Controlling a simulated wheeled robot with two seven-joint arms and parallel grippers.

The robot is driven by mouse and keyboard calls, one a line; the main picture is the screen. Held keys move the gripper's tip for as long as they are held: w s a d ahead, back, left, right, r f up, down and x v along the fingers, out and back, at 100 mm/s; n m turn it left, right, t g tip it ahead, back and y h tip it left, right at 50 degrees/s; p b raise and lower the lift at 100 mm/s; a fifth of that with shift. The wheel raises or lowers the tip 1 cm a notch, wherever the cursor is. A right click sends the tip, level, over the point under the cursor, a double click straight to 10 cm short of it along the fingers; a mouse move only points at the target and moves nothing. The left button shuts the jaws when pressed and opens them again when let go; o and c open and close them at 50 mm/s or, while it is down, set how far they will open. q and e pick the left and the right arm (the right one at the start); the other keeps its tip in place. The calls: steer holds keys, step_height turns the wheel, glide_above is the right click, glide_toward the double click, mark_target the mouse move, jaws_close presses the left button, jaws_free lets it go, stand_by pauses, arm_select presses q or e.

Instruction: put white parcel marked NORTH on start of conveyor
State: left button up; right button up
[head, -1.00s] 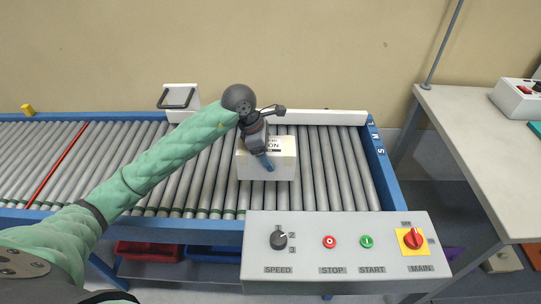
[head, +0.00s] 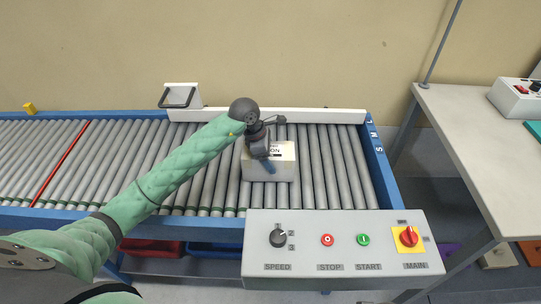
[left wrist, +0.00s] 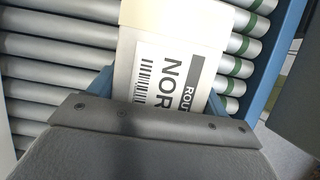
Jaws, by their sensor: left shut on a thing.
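The white parcel (head: 283,167) is at the right end of the roller conveyor (head: 322,170) in the head view. Its top label is partly hidden by my gripper there. In the left wrist view the parcel (left wrist: 128,45) shows a label with a barcode and the letters "NOR". My left gripper (head: 267,163) is over the parcel, shut on it, with a blue finger against its near side. The parcel looks upright and low at the rollers; I cannot tell whether it touches them. My right gripper is not in view.
A control panel (head: 343,273) with speed, stop, start and main switches stands in front of the conveyor's right end. A white guide rail (head: 330,117) runs along the back. A grey table (head: 470,135) is at the right. Rollers left of the parcel are clear.

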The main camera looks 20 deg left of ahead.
arm_select(q)
steer(key=shift+f, duration=0.1)
steer(key=o, duration=1.1)
steer(key=shift+o, duration=1.3)
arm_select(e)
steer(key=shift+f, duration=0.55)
